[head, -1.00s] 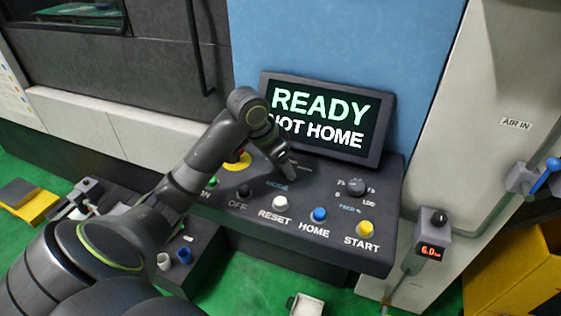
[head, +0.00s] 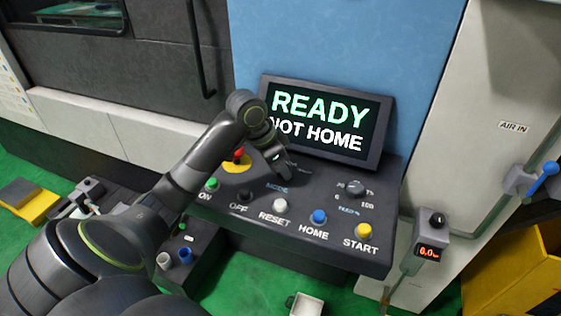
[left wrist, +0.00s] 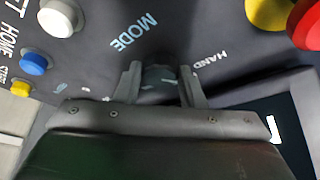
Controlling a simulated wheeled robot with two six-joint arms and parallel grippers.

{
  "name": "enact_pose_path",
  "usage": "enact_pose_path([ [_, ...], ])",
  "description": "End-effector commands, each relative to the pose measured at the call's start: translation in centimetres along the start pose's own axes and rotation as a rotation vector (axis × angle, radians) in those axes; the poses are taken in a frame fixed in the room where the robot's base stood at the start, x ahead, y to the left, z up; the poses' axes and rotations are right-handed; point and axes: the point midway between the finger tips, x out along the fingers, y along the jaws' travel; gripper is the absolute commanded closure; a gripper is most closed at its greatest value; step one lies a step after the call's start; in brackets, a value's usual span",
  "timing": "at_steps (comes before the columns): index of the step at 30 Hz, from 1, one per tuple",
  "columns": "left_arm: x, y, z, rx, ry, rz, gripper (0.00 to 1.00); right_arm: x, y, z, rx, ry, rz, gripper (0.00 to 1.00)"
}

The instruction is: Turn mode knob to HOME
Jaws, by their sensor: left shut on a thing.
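The mode knob (left wrist: 160,80) is a dark round knob between the two fingers of my left gripper (left wrist: 161,88) in the left wrist view. The fingers are shut on it from both sides. The label MODE (left wrist: 133,32) and the label HAND (left wrist: 210,61) are printed on the panel near it. In the head view my left gripper (head: 277,164) reaches down to the panel below the screen and hides the knob. The screen (head: 325,120) reads READY, NOT HOME. My right gripper is not in view.
A red stop button (head: 239,154) on a yellow base is left of the gripper. Below are a white RESET button (head: 278,205), blue HOME button (head: 319,216) and yellow START button (head: 364,230). The feed knob (head: 356,187) is to the right.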

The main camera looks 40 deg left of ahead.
Motion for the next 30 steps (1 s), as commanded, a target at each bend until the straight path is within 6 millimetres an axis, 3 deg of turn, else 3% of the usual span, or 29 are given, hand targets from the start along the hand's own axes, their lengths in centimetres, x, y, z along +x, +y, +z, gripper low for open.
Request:
enact_pose_path([
  [9,-0.3,-0.3,-0.2,0.242,0.002,0.1,0.87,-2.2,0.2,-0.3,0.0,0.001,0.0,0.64],
  [21,-0.1,-0.6,-0.3,0.5,0.003,0.204,0.87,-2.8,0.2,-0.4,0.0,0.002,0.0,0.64],
  [30,-0.1,-0.6,-0.3,0.586,0.003,0.239,0.87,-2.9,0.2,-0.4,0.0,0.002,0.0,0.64],
])
